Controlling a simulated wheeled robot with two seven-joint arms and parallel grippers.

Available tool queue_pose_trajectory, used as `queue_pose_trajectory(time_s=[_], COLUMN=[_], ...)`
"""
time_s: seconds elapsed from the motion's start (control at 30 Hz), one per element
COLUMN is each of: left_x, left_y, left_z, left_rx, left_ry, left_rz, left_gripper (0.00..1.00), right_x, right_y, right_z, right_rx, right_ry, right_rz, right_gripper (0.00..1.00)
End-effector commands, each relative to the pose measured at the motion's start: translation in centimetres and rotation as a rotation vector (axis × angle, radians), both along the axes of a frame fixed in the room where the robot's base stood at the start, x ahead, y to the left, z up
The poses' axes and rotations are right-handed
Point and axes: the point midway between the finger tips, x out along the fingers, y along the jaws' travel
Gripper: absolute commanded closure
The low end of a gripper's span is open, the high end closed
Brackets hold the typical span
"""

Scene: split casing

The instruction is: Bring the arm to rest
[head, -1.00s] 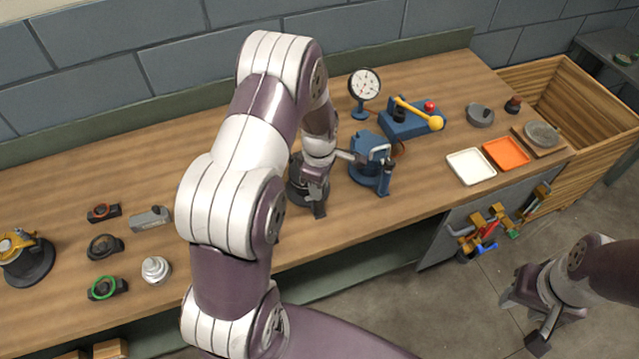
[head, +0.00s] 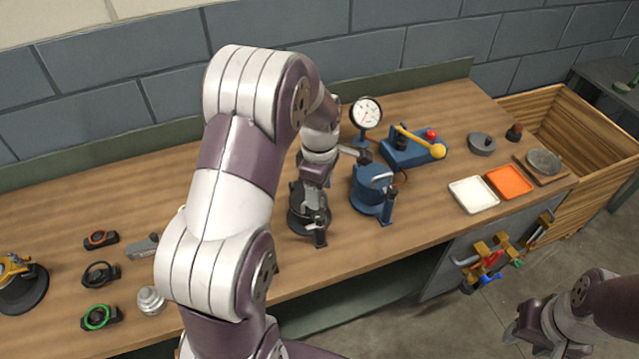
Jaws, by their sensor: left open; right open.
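My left gripper (head: 314,196) hangs at the end of the raised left arm, over or just in front of a dark round-based fixture (head: 296,220) on the bench. Its fingertips are hard to make out against that fixture, but the jaws look open, with nothing seen between them. I cannot tell whether it touches the fixture. My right gripper (head: 528,328) is open and empty at the lower right, in front of the bench and above the floor. The blue fixture (head: 367,190) stands just right of my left gripper.
The wooden bench (head: 420,222) carries a dial gauge (head: 366,112), a blue block with a yellow-knobbed lever (head: 412,148), a white tray (head: 474,195) and an orange tray (head: 509,181). Several small parts lie at left. A wooden crate (head: 585,122) stands right. Tools hang on the bench front.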

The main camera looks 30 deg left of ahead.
Motion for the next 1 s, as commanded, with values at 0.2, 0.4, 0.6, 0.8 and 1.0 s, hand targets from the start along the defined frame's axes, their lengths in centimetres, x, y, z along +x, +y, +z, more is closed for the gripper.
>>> queue_pose_trajectory(time_s=[0.2,0.4,0.6,0.8,1.0], left_x=[0.0,0.0,0.0,0.1,-3.2], left_y=[0.0,0.0,0.0,0.1,-1.4], left_z=[3.3,3.8,3.8,3.8,1.7], left_rx=[0.000,0.000,0.000,0.002,0.029], left_ry=[-0.001,0.000,0.000,-0.005,-0.041], left_rz=[0.000,0.000,0.000,-0.062,-0.798], left_gripper=[0.43,0.43,0.43,0.43,0.43], right_x=[0.0,0.0,0.0,0.0,0.0], right_y=[0.0,0.0,0.0,0.0,0.0], right_z=[-0.7,-0.7,-0.6,-0.7,-0.6], right_rx=[0.000,0.000,0.000,0.000,0.000], right_ry=[0.000,0.000,0.000,0.000,0.000], right_rz=[0.000,0.000,0.000,0.000,0.000], right_gripper=[0.57,0.57,0.57,0.57,0.57])
